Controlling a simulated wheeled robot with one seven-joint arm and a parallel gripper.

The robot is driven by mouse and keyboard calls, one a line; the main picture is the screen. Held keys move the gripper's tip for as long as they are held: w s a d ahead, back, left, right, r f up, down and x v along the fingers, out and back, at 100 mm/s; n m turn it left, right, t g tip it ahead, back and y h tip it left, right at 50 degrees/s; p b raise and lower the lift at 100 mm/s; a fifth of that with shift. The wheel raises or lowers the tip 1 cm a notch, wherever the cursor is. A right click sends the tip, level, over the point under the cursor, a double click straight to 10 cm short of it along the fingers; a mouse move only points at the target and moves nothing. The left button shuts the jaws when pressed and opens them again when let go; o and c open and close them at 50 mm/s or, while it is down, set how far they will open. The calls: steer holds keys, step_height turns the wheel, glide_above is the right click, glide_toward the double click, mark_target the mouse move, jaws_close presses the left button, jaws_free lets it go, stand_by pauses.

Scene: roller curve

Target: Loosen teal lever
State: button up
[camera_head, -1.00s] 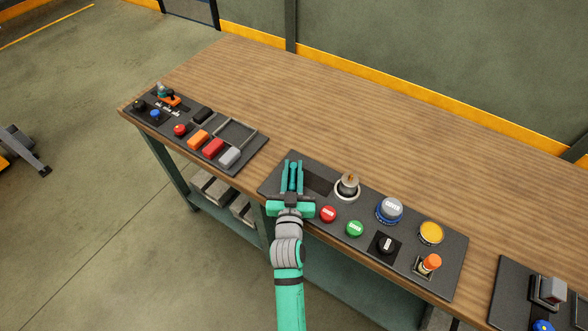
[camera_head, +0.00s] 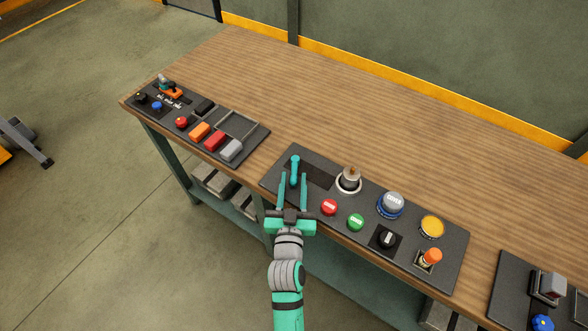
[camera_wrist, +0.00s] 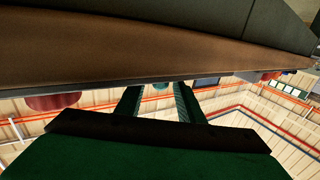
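The teal lever (camera_head: 294,170) stands at the left end of the middle control panel (camera_head: 327,173), beside a dark recessed slot. My gripper (camera_head: 293,177) is open in front of the panel's left end, with one finger on each side of the lever's near part. Gaps show between the lever and both fingers, and the lever's top reaches beyond the fingertips. In the wrist view, a small teal piece, apparently the lever (camera_wrist: 162,86), shows between the tips of my spread fingers (camera_wrist: 157,91). The lever's base is hard to make out.
Right of the lever are a silver-ringed knob (camera_head: 348,180), a red button (camera_head: 329,207), a green button (camera_head: 356,222) and a black rotary switch (camera_head: 387,238). Another panel (camera_head: 160,113) lies to the left. The wooden tabletop (camera_head: 330,110) behind is clear.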

steer(key=shift+s+a, duration=0.15)
steer(key=shift+s, duration=1.75)
